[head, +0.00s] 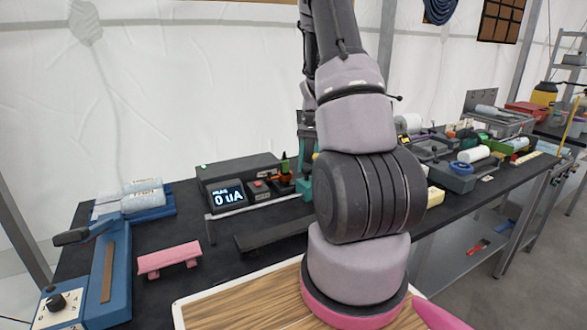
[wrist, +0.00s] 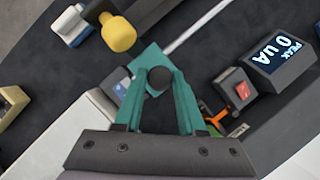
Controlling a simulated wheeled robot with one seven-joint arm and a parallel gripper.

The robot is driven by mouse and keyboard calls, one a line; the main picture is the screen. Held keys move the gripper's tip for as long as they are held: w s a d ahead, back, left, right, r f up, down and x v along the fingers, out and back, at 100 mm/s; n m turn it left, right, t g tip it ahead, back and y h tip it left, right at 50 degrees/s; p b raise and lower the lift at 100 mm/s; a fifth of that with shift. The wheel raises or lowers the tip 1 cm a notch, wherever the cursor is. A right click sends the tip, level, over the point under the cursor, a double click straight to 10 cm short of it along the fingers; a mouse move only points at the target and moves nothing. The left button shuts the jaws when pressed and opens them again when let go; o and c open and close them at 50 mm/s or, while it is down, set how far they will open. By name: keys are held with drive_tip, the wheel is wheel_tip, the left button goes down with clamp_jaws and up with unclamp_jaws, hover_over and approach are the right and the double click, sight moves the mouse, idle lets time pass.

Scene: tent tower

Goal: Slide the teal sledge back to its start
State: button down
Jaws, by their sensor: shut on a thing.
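The teal sledge (wrist: 147,60) shows in the wrist view as a flat teal plate with a dark round knob. The two teal fingers of my gripper (wrist: 158,80) are closed on that knob from either side. The fingers hide part of the sledge. In the head view my gripper (head: 305,150) is partly hidden behind my arm, low over the bench beside the instrument; I cannot clearly separate the sledge from the teal fingers there.
A display (head: 228,196) reading 0 uA and a red button (wrist: 242,90) stand close to the gripper. A yellow knob (wrist: 118,34) lies near the sledge. A pink stand (head: 168,260) and a blue device (head: 105,275) are at left. Dark bench surface is clear between them.

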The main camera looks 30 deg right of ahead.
drive_tip(key=shift+d, duration=0.35)
drive_tip(key=c, duration=0.5)
unclamp_jaws()
drive_tip(key=shift+d, duration=0.15)
drive_tip(key=shift+w+r, duration=0.1)
drive_tip(key=shift+r, duration=0.05)
drive_tip(key=v, duration=1)
drive_tip(key=shift+r, duration=0.25)
